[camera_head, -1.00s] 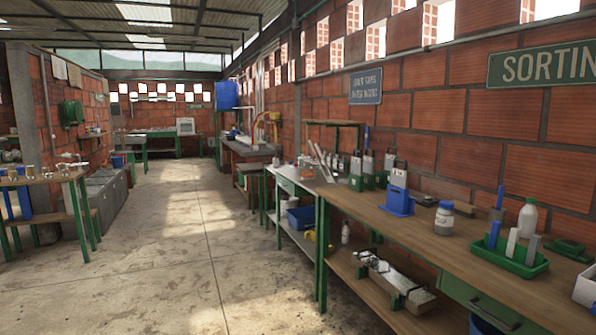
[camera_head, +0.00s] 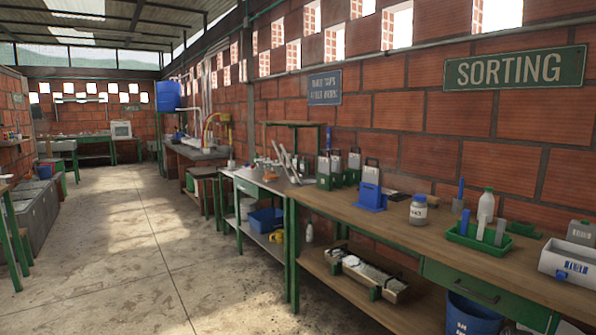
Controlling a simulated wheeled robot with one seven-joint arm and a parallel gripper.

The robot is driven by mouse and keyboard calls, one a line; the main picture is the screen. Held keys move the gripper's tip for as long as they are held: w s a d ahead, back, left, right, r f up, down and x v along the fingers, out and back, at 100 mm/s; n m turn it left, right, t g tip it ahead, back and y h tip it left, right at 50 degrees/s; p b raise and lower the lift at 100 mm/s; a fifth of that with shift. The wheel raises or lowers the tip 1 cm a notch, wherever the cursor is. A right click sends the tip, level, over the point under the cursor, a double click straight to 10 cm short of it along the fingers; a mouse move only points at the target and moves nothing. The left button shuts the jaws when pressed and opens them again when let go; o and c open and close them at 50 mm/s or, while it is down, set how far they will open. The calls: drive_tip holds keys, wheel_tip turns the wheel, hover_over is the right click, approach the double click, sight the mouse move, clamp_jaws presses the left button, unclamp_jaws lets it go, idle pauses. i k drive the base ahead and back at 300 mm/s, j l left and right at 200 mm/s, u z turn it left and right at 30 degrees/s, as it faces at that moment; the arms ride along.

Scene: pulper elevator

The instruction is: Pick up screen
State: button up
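I cannot tell for certain which thing is the screen. A grey plate with a dark handle (camera_head: 371,174) stands upright in a blue holder (camera_head: 369,198) on the wooden workbench (camera_head: 330,202). Several similar grey plates, one of them at the back (camera_head: 354,159), stand in green holders (camera_head: 325,182) to its left. At the far right, another grey plate with a handle (camera_head: 580,232) stands behind a white box with a blue label (camera_head: 567,260). My gripper is not in view.
A labelled jar (camera_head: 418,211) and a green tray (camera_head: 480,240) with a white bottle (camera_head: 486,206) stand on the bench. A long box (camera_head: 368,275) lies on the lower shelf, with a blue bucket (camera_head: 470,312) to its right. The concrete floor (camera_head: 150,250) at left is clear.

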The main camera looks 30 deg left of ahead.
sight(336, 161)
drive_tip(key=i+j+u, duration=0.15)
drive_tip(key=u, duration=0.25)
drive_tip(key=i+u, duration=0.6)
drive_tip(key=u, duration=0.15)
drive_tip(key=i+j+u, duration=0.25)
drive_tip(key=i+j, duration=0.6)
drive_tip(key=j, duration=0.1)
